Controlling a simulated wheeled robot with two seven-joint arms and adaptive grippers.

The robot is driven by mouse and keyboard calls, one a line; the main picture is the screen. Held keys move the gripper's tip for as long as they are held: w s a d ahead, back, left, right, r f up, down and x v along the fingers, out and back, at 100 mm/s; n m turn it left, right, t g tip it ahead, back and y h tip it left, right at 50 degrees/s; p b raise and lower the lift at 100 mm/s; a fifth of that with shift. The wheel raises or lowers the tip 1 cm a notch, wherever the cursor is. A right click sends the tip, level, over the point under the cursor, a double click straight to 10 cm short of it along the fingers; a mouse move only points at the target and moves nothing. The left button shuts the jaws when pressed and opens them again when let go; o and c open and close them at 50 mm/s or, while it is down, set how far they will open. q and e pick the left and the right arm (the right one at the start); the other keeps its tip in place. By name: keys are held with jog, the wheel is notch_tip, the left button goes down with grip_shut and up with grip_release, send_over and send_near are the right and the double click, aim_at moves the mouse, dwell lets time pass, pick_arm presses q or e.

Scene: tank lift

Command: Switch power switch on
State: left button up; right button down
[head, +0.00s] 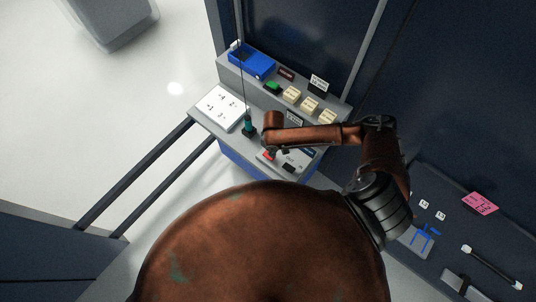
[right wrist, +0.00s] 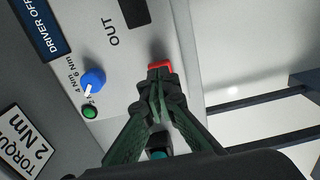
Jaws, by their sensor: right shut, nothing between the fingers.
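The red switch (head: 268,155) sits on the grey sloping panel of the control station, and it shows in the right wrist view (right wrist: 160,66) right at my fingertips. My right gripper (right wrist: 154,84) is shut and empty, its dark green fingers together beside the red switch. The fingertips overlap the switch's lower edge in the picture; I cannot tell whether they touch it. In the head view my right arm reaches in from the right and the gripper (head: 270,147) points down at the panel. The switch's label is not readable. My left gripper is not in view.
A blue knob (right wrist: 94,78) and a green light (right wrist: 90,112) are close by on the panel. A teal-handled tool (head: 248,124) stands upright beside the gripper. A white plate (head: 222,107) and a blue box (head: 251,61) are further back. Dark rails run off left.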

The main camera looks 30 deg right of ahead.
jog(key=shift+f, duration=0.2)
dwell(0.6)
jog(key=shift+f+b, duration=0.45)
jog(key=shift+f, duration=0.6)
dwell(0.4)
notch_tip(320, 180, up, 7)
jog(key=p, duration=0.8)
dwell(0.5)
jog(key=shift+a, duration=0.1)
